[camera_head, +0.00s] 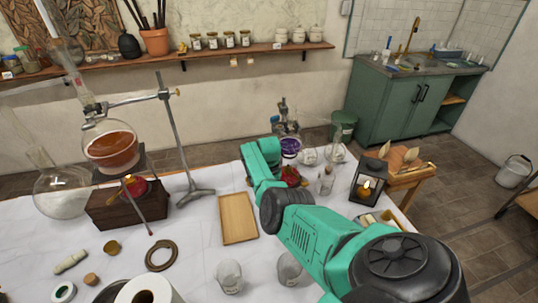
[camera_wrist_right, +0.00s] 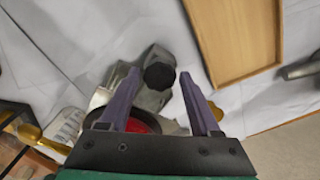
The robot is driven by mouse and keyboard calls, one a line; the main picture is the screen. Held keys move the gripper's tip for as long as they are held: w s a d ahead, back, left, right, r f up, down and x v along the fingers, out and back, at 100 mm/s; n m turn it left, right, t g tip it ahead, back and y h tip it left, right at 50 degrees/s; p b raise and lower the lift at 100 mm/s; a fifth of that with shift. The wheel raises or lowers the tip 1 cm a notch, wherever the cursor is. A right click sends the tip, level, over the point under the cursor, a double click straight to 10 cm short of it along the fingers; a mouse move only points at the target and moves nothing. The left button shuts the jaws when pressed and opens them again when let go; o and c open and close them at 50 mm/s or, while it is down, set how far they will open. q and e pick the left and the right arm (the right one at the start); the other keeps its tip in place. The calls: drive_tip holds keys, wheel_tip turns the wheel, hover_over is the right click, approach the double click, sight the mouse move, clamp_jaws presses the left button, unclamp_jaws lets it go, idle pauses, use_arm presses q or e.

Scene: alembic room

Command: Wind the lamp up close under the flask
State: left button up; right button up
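The round flask (camera_head: 110,150) holds orange-brown liquid and hangs in a clamp on a metal stand (camera_head: 180,140). Below it is a dark wooden box-like support (camera_head: 125,208). A small red lamp-like body with a brass top (camera_head: 134,186) shows at the support, under the flask; the exact gap is hard to tell. A thin rod (camera_head: 143,212) slants down in front of it. My right gripper (camera_wrist_right: 160,74) is open. A grey object with a black round knob (camera_wrist_right: 159,76) and a red part (camera_wrist_right: 140,125) lies beyond and between its fingers; contact is unclear. My left gripper is out of view.
A wooden tray (camera_head: 238,220) lies between the stand and my right arm. A lantern (camera_head: 368,182) is at the right. A large white-filled flask (camera_head: 62,195) stands left.

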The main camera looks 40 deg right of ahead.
wheel_tip(320, 180, up, 15)
drive_tip(key=shift+f, duration=0.2)
idle(0.3)
drive_tip(key=shift+f, duration=0.15)
idle(0.4)
